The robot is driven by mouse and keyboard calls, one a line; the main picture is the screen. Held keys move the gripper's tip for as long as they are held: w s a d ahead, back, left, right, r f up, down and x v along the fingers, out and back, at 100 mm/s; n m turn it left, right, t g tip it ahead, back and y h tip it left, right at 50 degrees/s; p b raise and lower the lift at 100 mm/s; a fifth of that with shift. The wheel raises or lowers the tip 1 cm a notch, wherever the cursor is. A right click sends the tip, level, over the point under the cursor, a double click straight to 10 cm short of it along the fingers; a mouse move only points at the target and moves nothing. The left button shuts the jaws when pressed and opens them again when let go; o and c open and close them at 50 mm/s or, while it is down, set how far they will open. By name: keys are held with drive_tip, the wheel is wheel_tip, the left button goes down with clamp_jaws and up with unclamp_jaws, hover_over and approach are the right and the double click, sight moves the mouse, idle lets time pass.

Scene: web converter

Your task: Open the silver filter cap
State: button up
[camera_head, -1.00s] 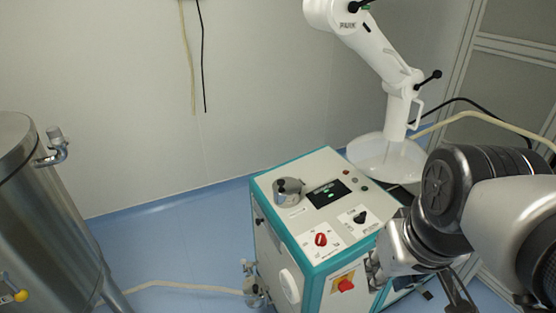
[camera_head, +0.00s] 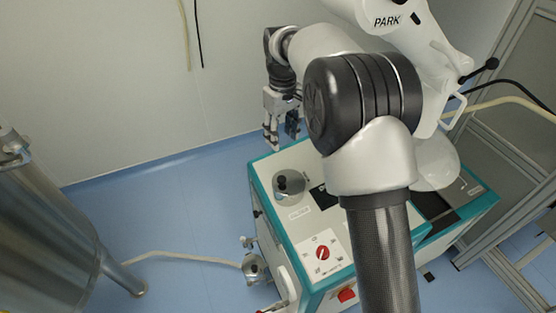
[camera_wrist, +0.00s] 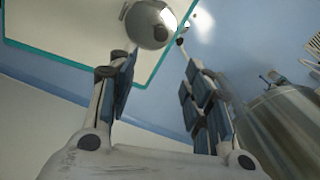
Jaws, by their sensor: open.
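The silver filter cap (camera_head: 289,185) is a round metal lid with a dark knob on top. It sits on the top panel of the white and teal machine (camera_head: 301,214), near its back left corner. It also shows in the wrist view (camera_wrist: 150,24) at the top, beyond my fingertips. My gripper (camera_head: 281,142) is open and empty. It points down behind and above the cap, apart from it. In the wrist view my gripper (camera_wrist: 160,68) has its two fingers spread wide, with nothing between them.
A red rotary switch (camera_head: 322,253) and a dark display, partly hidden by my arm, are on the panel. A white fume arm (camera_head: 432,60) stands at the right. A steel tank (camera_head: 45,235) stands at the left.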

sight(282, 178)
wheel_tip(282, 178, down, 17)
drive_tip(key=b, duration=0.3)
drive_tip(key=shift+s+b, duration=0.15)
drive_tip(key=shift+b, duration=0.25)
clamp_jaws()
idle(0.3)
